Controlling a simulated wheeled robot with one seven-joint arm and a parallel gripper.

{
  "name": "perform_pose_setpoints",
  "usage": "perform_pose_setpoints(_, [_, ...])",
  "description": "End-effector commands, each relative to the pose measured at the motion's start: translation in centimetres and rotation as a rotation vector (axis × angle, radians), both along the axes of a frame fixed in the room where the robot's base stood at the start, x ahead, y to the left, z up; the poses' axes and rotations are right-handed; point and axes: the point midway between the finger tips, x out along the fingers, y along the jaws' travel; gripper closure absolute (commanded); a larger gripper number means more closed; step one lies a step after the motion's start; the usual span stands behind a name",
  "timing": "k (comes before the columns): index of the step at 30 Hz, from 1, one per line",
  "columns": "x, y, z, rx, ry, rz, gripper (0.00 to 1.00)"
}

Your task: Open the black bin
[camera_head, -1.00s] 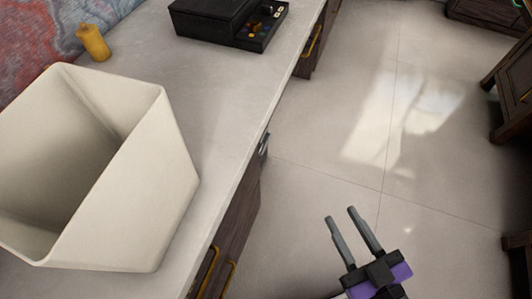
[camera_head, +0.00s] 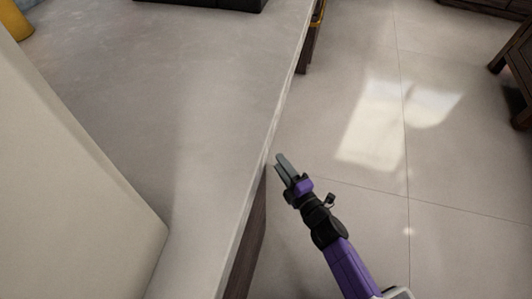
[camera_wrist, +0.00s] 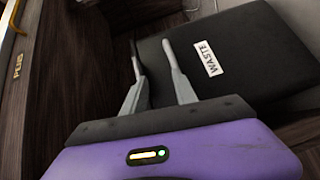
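The black bin (camera_wrist: 255,70) shows in the wrist view as a flat, dark, tilted surface with a white "WASTE" label (camera_wrist: 207,58). It fills the upper right beyond the fingers. It cannot be made out in the head view, where the desk edge hides that area. My gripper (camera_wrist: 151,46) is open and empty, its two grey fingers apart. The left finger lies near the bin's left edge and the right finger overlaps its surface in the picture; contact cannot be told. In the head view my gripper (camera_head: 279,163) is beside the desk's edge.
Dark wood with a "PUSH" label (camera_wrist: 17,65) is left of the bin. In the head view, the pale desktop (camera_head: 200,120) runs along the left, holding a large cream container (camera_head: 60,190) and a yellow object (camera_head: 15,20).

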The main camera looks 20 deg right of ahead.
Motion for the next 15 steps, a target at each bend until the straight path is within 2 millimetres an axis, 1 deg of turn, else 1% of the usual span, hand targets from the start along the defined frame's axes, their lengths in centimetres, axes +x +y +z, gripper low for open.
perform_pose_setpoints(1, [-0.5, 0.0, -1.5, -0.071, 0.024, 0.014, 0.66])
perform_pose_setpoints(3, [-1.1, 0.3, -2.6, -0.155, 0.033, 0.036, 0.66])
perform_pose_setpoints(6, [-1.1, 0.5, -2.5, -0.22, 0.019, 0.05, 0.66])
perform_pose_setpoints(9, [-0.7, 0.5, -2.5, -0.241, 0.015, 0.053, 0.66])
perform_pose_setpoints(11, [-0.1, 0.6, -2.6, -0.243, 0.014, 0.053, 0.66])
perform_pose_setpoints(15, [1.9, 0.9, -3.0, -0.239, 0.013, 0.052, 0.66])
